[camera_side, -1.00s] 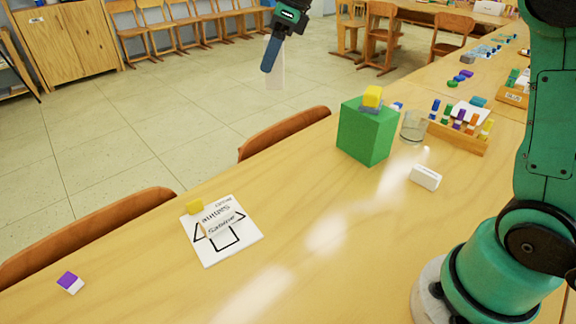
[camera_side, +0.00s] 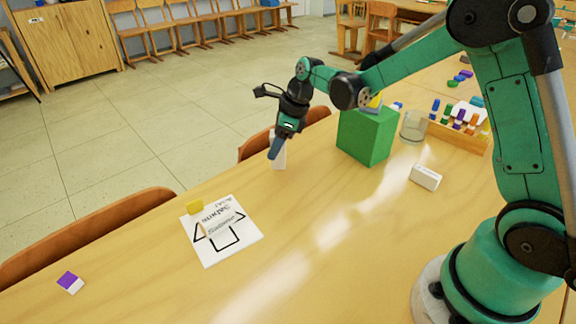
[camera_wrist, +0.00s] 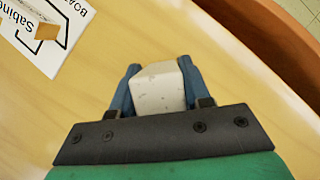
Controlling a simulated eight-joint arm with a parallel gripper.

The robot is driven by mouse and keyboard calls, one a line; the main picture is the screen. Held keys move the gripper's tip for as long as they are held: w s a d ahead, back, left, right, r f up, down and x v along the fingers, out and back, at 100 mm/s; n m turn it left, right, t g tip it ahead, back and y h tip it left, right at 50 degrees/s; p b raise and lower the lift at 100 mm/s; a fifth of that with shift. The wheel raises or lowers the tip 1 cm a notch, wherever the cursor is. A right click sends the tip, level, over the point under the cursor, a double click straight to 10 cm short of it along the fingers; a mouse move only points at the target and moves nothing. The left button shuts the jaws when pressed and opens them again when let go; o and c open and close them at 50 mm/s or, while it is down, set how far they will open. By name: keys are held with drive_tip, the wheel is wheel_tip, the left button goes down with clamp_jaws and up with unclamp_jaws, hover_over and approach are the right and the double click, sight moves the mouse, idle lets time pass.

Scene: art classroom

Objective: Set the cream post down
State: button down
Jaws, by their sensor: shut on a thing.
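The cream post (camera_side: 279,153) is upright between the blue fingers of my gripper (camera_side: 275,150), near the far edge of the table. In the wrist view my gripper (camera_wrist: 160,88) is shut on the cream post (camera_wrist: 158,90), with one finger on each side. The post's lower end is close to the tabletop; I cannot tell whether it touches. The printed white sheet (camera_side: 237,247) lies to the left of the post, and its corner shows in the wrist view (camera_wrist: 50,60).
A yellow block (camera_side: 194,208) is at the sheet's far corner. A green box (camera_side: 365,137) stands right of my gripper, with a clear cup (camera_side: 414,126) beside it. A white block (camera_side: 425,177) and a purple-white block (camera_side: 70,282) lie apart. The table's middle is clear.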

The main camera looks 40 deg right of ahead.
drive_tip(key=shift+f, duration=0.9)
drive_tip(key=shift+f, duration=0.15)
drive_tip(key=shift+c, duration=2.1)
unclamp_jaws()
